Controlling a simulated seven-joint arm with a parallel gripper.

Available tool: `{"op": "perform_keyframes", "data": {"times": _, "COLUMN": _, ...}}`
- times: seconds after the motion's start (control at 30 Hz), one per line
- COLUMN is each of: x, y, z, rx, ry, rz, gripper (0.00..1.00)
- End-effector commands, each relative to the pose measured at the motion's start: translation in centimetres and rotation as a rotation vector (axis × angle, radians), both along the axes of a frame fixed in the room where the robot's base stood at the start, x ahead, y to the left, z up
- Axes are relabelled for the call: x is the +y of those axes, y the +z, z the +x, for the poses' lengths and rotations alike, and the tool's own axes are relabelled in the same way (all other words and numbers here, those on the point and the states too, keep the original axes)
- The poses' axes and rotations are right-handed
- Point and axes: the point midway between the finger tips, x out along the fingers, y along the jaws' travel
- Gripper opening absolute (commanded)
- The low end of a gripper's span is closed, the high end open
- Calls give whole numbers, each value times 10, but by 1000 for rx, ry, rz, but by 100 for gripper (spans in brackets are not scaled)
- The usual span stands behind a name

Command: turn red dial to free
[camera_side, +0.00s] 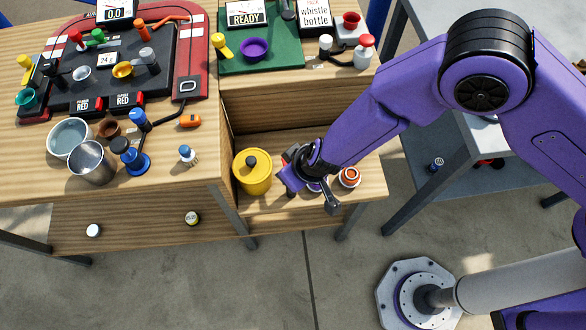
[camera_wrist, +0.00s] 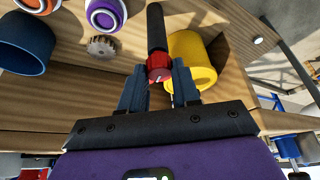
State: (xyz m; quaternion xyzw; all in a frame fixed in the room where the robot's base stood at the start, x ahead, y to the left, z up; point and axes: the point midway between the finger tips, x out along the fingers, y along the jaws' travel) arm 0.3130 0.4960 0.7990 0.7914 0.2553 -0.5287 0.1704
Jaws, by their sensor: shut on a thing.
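A red dial (camera_wrist: 159,67) with a pale mark on its face sits between the two blue-grey fingertips of my gripper (camera_wrist: 159,88) in the wrist view. The fingers are shut on it from both sides. A dark bar (camera_wrist: 156,25) extends from behind the dial. In the side view my gripper (camera_side: 292,172) is low at the lower wooden shelf, just right of a yellow lidded pot (camera_side: 252,171). The arm and gripper mostly hide the dial there. I cannot read any "free" label or tell which setting the mark points to.
The yellow pot (camera_wrist: 192,62) stands close beside the right finger. An orange-ringed white item (camera_side: 349,177), a purple-ringed item (camera_wrist: 105,13), a grey gear (camera_wrist: 102,46) and a blue cup (camera_wrist: 24,44) are nearby. The upper bench (camera_side: 185,215) stands to the left.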

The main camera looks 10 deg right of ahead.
Motion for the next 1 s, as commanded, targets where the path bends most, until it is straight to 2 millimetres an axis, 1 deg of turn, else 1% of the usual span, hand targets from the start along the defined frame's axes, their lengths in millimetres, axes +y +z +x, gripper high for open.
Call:
{"op": "perform_keyframes", "data": {"times": 0.03, "x": 0, "y": 0, "z": 0, "rx": 1, "ry": 1, "rz": -1, "gripper": 41}}
{"op": "perform_keyframes", "data": {"times": 0.07, "x": 0, "y": 0, "z": 0, "rx": 1, "ry": 1, "rz": -1, "gripper": 51}}
{"op": "perform_keyframes", "data": {"times": 0.1, "x": 0, "y": 0, "z": 0, "rx": 1, "ry": 1, "rz": -1, "gripper": 56}}
{"op": "perform_keyframes", "data": {"times": 0.47, "x": -1, "y": 3, "z": -1, "rx": 0, "ry": 1, "rz": 0, "gripper": 56}}
{"op": "perform_keyframes", "data": {"times": 0.67, "x": -5, "y": 23, "z": -8, "rx": -1, "ry": 1, "rz": 2, "gripper": 56}}
{"op": "perform_keyframes", "data": {"times": 1.0, "x": -16, "y": 72, "z": -24, "rx": -1, "ry": 1, "rz": 3, "gripper": 56}}
